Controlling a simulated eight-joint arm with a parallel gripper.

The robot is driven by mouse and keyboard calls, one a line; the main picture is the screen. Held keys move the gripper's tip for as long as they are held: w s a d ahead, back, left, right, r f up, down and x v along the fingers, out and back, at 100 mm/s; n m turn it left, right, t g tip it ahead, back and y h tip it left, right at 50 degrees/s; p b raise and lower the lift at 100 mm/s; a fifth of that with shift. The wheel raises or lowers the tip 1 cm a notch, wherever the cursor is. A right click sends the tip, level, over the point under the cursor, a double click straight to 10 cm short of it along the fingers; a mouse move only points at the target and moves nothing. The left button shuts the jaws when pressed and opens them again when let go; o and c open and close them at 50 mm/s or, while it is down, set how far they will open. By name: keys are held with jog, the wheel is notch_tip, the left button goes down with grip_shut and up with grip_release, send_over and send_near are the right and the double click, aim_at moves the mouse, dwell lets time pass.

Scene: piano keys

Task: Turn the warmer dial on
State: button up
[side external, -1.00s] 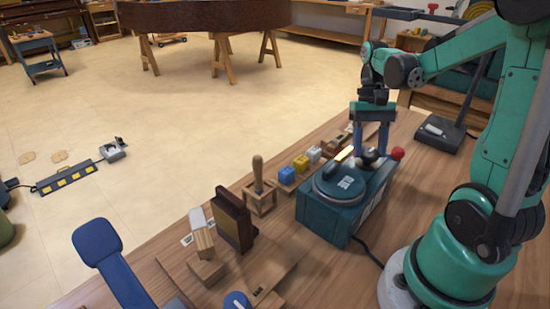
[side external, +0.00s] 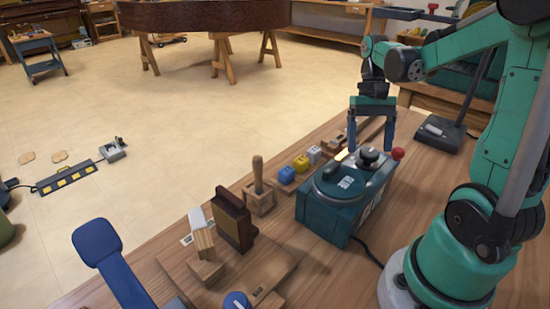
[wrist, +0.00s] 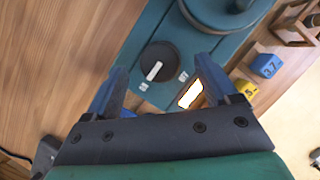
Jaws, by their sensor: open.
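The warmer (side external: 328,215) is a teal box on the bench with a round lid (side external: 340,182) on top. Its black dial (side external: 369,157) sits at the far end of the top and also shows in the wrist view (wrist: 158,64), with a white pointer line and small labels beside it. A window (wrist: 190,93) next to the dial glows bright. My gripper (side external: 370,145) is open above the dial end. In the wrist view its two blue fingers (wrist: 160,88) stand apart on either side, with nothing between them, and the dial lies just beyond the tips.
A red ball knob (side external: 397,153) sticks out at the warmer's far right. Blue and yellow numbered blocks (wrist: 267,65) stand beside the warmer. A wooden holder with a handle (side external: 259,196) and other wooden pieces stand nearer.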

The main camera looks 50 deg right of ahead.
jog(key=shift+v, duration=2.3)
jog(key=shift+a, duration=0.1)
jog(key=w+a+n+t+h, duration=0.1)
jog(key=a, duration=0.1)
jog(key=w+a+n+t+h, duration=0.1)
jog(key=a, duration=0.1)
jog(key=w+a+n+t+h, duration=0.1)
jog(key=a+n, duration=0.1)
jog(key=a, duration=0.1)
jog(key=shift+f+t, duration=0.35)
jog(key=shift+t, duration=0.05)
jog(key=w+a+n+t, duration=0.1)
jog(key=a+n+t, duration=0.4)
jog(key=a, duration=0.4)
jog(key=shift+w+f+t, duration=0.35)
jog(key=shift+f+t, duration=0.05)
jog(key=shift+t, duration=0.4)
